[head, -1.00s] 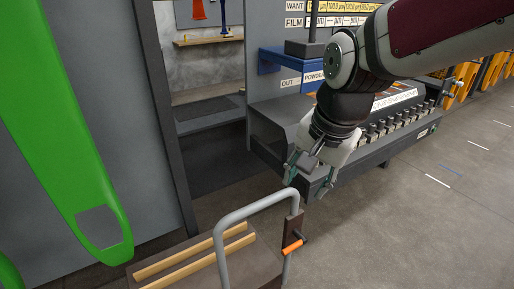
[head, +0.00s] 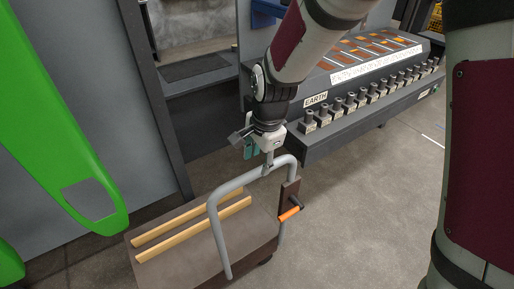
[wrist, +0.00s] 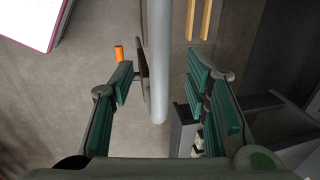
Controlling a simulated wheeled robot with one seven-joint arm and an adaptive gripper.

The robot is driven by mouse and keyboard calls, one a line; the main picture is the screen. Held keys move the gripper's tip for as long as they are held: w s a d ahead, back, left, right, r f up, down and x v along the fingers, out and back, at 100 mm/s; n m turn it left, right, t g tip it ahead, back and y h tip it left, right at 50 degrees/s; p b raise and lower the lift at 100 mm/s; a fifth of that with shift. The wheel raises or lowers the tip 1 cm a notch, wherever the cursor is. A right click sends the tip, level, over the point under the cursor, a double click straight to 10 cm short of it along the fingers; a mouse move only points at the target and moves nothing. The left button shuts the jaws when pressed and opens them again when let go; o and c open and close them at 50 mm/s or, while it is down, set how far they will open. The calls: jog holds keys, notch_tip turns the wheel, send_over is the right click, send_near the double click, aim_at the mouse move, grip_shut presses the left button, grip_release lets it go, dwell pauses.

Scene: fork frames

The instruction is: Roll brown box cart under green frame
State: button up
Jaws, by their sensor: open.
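The brown box cart (head: 175,268) stands on the floor at the bottom of the head view, cut off by the lower edge. It has two pale wooden strips on its deck and a grey tube handle (head: 222,240). An orange-gripped lever (head: 289,214) sits on a dark plate beside the handle. The large green frame (head: 50,110) fills the left side, only partly in view. My gripper (head: 260,155) is at the top of the handle, pointing down. In the wrist view my open fingers (wrist: 160,85) have the grey handle tube (wrist: 158,50) between them, with gaps on both sides.
A grey bench (head: 350,105) with a row of knobs and an "EARTH" label stands behind the cart. A grey wall panel (head: 105,60) with a dark post is behind the green frame. Open floor (head: 370,200) lies to the right.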

aim_at(256, 171)
jog(key=shift+w+a+f, duration=0.1)
jog(key=shift+w+f, duration=0.05)
jog(key=shift+f, duration=0.75)
jog(key=shift+w+a+f, duration=0.1)
jog(key=shift+f, duration=0.8)
jog(key=shift+w+a+f, duration=0.1)
jog(key=shift+w+f, duration=0.05)
jog(key=shift+f, duration=0.75)
jog(key=shift+c, duration=0.6)
grip_shut()
